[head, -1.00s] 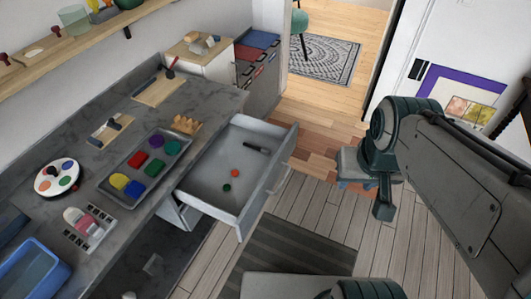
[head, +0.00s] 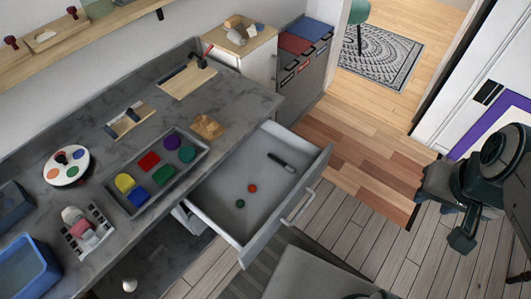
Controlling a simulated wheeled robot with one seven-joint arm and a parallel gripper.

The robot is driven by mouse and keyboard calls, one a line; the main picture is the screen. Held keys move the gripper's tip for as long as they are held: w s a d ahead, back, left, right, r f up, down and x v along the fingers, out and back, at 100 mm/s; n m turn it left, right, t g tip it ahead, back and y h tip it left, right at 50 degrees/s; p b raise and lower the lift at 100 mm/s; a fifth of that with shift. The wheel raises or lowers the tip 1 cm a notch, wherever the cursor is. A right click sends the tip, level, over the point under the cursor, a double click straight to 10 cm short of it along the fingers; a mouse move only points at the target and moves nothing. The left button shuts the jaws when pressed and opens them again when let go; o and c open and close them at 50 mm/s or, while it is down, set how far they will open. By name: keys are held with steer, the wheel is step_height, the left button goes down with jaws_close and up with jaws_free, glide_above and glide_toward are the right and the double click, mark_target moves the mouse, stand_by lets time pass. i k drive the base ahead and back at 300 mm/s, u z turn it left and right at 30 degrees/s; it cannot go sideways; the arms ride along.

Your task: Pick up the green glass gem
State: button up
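A small round green thing (head: 240,204), which looks like the green glass gem, lies on the floor of the open grey drawer (head: 213,215). A small orange-red round thing (head: 252,188) lies just beside it, apart from it. My gripper (head: 462,240) is at the right of the head view, well away from the drawer and over the floor. Its fingers are dark and small here, and I cannot tell whether they are open or shut.
A dark handled tool (head: 281,162) lies at the drawer's far end. The drawer's handle (head: 298,208) faces the room. The grey counter (head: 160,220) holds a tray (head: 112,207) of coloured blocks, a paint palette (head: 67,167) and a blue bin (head: 28,268). Wooden floor right of the drawer is clear.

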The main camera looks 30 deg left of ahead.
mark_target(240, 204)
steer(key=i, duration=1.1)
steer(key=u, duration=3.25)
